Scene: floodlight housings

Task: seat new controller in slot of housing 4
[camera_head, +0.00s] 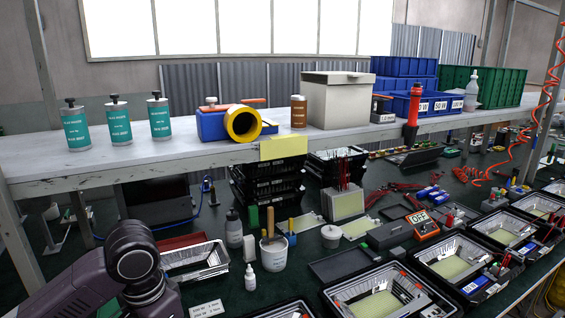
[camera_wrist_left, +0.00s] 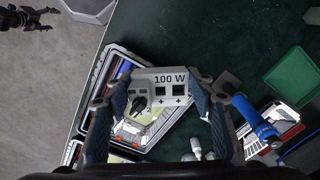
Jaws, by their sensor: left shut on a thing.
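In the left wrist view a light grey controller marked "100 W" (camera_wrist_left: 170,82), with a dark knob and small square openings, is held between the fingers of my left gripper (camera_wrist_left: 160,98). The gripper is shut on it. Behind the controller lies a housing (camera_wrist_left: 96,78) with a pale panel, partly covered by the controller and fingers. I cannot tell its number or whether the controller touches it. In the head view several housings stand along the bench, one at the front (camera_head: 328,296) and another beside it (camera_head: 424,270). My left gripper is outside that view.
A green tray (camera_wrist_left: 295,77) and a blue-handled tool (camera_wrist_left: 245,112) lie to the right in the wrist view. In the head view a white tub (camera_head: 273,255), a small dropper bottle (camera_head: 250,280) and a metal tray (camera_head: 196,260) stand near my arm. A shelf (camera_head: 130,172) spans above.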

